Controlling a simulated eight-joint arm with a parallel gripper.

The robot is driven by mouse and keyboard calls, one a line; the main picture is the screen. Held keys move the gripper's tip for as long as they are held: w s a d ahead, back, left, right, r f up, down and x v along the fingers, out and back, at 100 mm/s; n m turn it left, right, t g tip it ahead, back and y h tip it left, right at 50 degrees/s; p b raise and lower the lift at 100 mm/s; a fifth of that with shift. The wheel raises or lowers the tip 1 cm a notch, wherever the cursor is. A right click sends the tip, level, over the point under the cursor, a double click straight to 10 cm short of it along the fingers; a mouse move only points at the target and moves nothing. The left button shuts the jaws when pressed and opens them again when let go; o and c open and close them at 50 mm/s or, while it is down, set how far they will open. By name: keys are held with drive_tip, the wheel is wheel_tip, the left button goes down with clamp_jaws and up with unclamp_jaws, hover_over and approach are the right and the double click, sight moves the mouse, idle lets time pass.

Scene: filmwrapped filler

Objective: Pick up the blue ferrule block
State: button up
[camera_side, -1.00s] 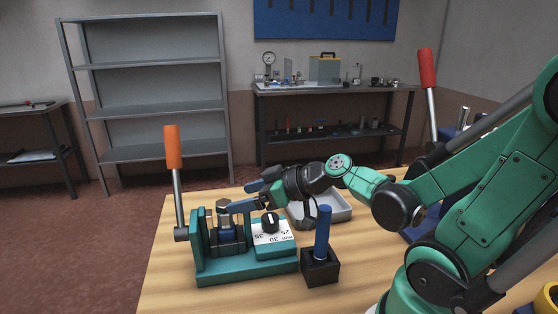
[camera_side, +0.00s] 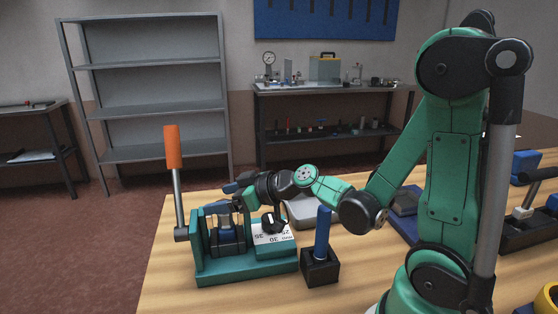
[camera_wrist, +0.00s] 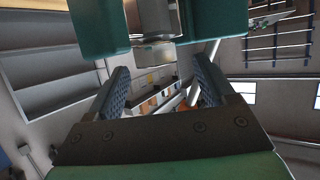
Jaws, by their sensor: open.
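My gripper (camera_side: 230,196) is open over the teal fixture (camera_side: 247,268) in the side view. Its blue-grey fingers are close to the top of the dark cylindrical part in the fixture; I cannot tell whether they touch it. In the wrist view my gripper (camera_wrist: 160,76) is open, with nothing between its fingertips. A grey metal part (camera_wrist: 155,22) and teal pieces show beyond them. A blue block (camera_side: 526,163) stands at the far right of the table, away from my gripper. I cannot tell for certain that it is the ferrule block.
The fixture carries an orange-handled lever (camera_side: 173,150) and a numbered dial plate (camera_side: 273,237). A blue rod (camera_side: 322,233) stands upright in a black holder (camera_side: 320,268) to its right. A grey tray (camera_side: 304,210) lies behind, partly hidden by my arm. Bare table shows at the front left.

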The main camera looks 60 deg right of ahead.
clamp_jaws()
idle(1.5)
